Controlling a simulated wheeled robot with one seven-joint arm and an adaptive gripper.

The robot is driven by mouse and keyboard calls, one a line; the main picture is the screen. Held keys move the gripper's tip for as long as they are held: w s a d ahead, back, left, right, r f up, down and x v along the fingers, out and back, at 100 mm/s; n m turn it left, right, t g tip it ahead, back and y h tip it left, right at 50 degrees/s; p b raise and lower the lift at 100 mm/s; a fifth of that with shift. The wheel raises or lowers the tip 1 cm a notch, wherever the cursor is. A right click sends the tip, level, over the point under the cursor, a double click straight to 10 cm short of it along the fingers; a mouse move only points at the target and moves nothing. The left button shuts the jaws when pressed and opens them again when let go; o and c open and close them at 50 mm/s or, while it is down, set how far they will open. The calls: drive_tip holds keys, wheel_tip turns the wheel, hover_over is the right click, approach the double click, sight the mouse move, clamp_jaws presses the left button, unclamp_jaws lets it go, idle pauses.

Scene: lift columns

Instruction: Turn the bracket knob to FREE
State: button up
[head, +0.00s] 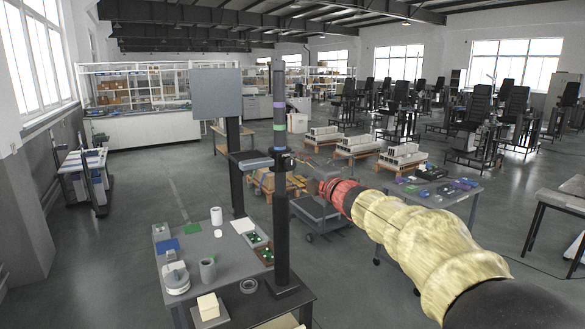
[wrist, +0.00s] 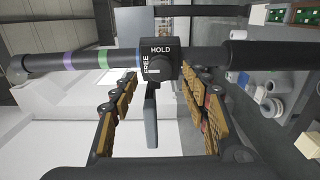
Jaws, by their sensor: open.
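The bracket (wrist: 170,47) is a dark block on the black column, lettered HOLD along its top and FREE, turned sideways, on its left in the wrist view. Its dark round knob (wrist: 160,67) sits beside the lettering. A small pale mark shows on the knob's lower left; I cannot tell surely which word it points to. In the head view the bracket (head: 281,158) is small, partway up the column (head: 281,225). My gripper (wrist: 160,78) is open, its two padded fingers to the left and right of the knob, apart from it. It also shows at the head view's middle (head: 318,184).
A grey plate (wrist: 151,118) juts from the bracket between my fingers. The column has purple and green bands. Below stands a table (head: 205,255) with cups, blocks and boards. Another table (head: 450,208) with parts stands right, beneath my arm.

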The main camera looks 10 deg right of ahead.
drive_tip(key=v, duration=0.8)
drive_tip(key=shift+s, duration=0.3)
